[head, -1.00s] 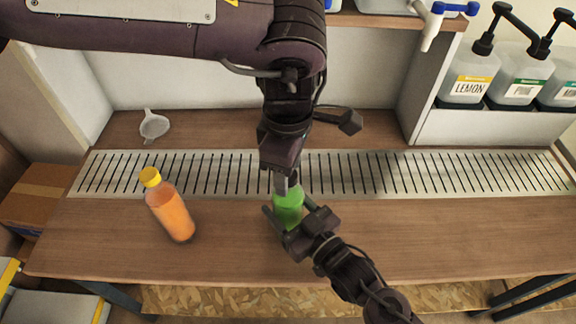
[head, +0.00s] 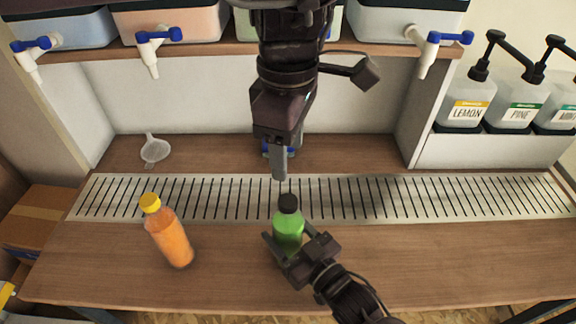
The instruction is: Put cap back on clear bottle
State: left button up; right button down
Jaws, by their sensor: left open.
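The clear bottle (head: 288,237) holds green liquid and stands upright on the wooden bench, just in front of the slotted metal strip. A black cap (head: 289,203) sits on its top; how tightly it is seated cannot be told. My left gripper (head: 279,172) is open and empty, pointing down above and slightly behind the cap, apart from it. My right gripper (head: 290,246) comes in from the lower right, with its fingers on both sides of the bottle's body, shut on it. Its jaws hide part of the bottle's lower body.
An orange bottle (head: 169,236) with a yellow cap stands left on the bench. A funnel (head: 154,150) lies at the back left. Tanks with blue-handled taps (head: 158,36) line the shelf above. Pump bottles (head: 467,97) stand at right. The bench right of my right gripper is clear.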

aim_at(299, 245)
pick_arm(q)
jog(key=shift+r, duration=0.45)
pick_arm(e)
jog(key=shift+c, duration=1.8)
grip_release()
pick_arm(q)
jog(key=shift+f, duration=0.3)
pick_arm(e)
jog(key=shift+v, duration=3.9)
